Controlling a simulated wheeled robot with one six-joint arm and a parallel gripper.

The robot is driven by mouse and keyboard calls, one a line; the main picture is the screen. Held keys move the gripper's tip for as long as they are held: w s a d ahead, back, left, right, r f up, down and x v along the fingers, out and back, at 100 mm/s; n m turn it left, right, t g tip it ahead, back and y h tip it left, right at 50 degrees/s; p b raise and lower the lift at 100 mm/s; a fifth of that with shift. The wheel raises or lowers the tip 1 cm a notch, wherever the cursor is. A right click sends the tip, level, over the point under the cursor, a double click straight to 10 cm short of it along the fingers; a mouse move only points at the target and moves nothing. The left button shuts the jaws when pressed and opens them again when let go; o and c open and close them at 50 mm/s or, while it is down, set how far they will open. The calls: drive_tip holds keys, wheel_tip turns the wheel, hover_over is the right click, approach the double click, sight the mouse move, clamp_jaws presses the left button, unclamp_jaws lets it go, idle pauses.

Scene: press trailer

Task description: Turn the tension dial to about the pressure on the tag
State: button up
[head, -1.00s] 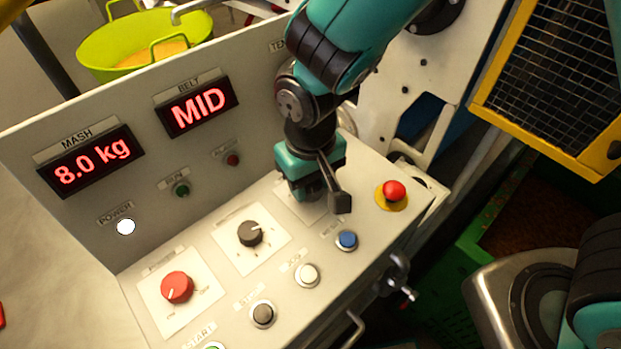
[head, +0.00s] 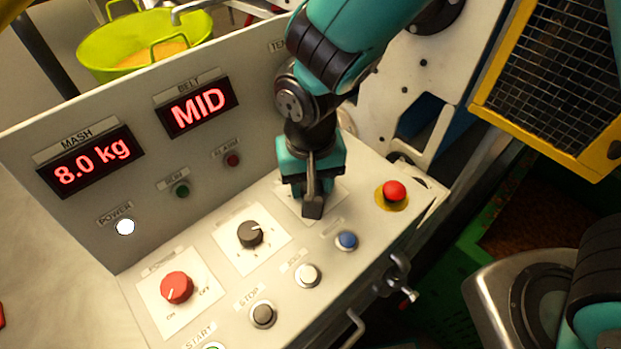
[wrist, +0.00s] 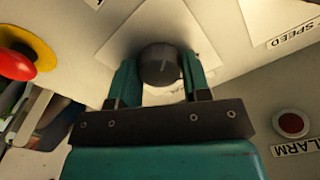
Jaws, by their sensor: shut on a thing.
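The tension dial (wrist: 160,66) is a dark round knob on a white square plate (wrist: 125,38), seen in the wrist view between the two fingers of my gripper (wrist: 160,80). My gripper is shut on the dial. In the head view my gripper (head: 308,195) is over the rightmost dial plate and hides the dial. A pale pointer line shows on the knob in the wrist view; its scale cannot be read. The tension display is hidden behind my arm, with only the start of its label (head: 277,46) showing. No pressure tag can be made out.
A red emergency button (head: 394,191) on a yellow ring stands close right of my gripper. A blue button (head: 347,240), a black speed dial (head: 250,234) and a red power dial (head: 177,288) are on the same panel. The upright panel (head: 258,110) rises behind.

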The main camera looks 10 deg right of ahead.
drive_tip(key=shift+a+r, duration=0.1)
drive_tip(key=o, duration=0.9)
wheel_tip(320, 180, up, 17)
drive_tip(key=shift+r+b, duration=0.2)
drive_tip(key=shift+b, duration=0.95)
drive_tip(key=s+d+f+n+y, duration=0.1)
drive_tip(key=s+d+n, duration=0.1)
drive_tip(key=s+d, duration=0.1)
drive_tip(key=s+d+n+y, duration=0.1)
drive_tip(key=s+d+n, duration=0.1)
drive_tip(key=s+d, duration=0.1)
drive_tip(key=s+d+f+n+y, duration=0.1)
drive_tip(key=s+d+n+y, duration=0.1)
drive_tip(key=s+d, duration=0.2)
drive_tip(key=shift+s+f+b, duration=0.15)
drive_tip(key=shift+f+b, duration=0.2)
drive_tip(key=shift+b, duration=0.05)
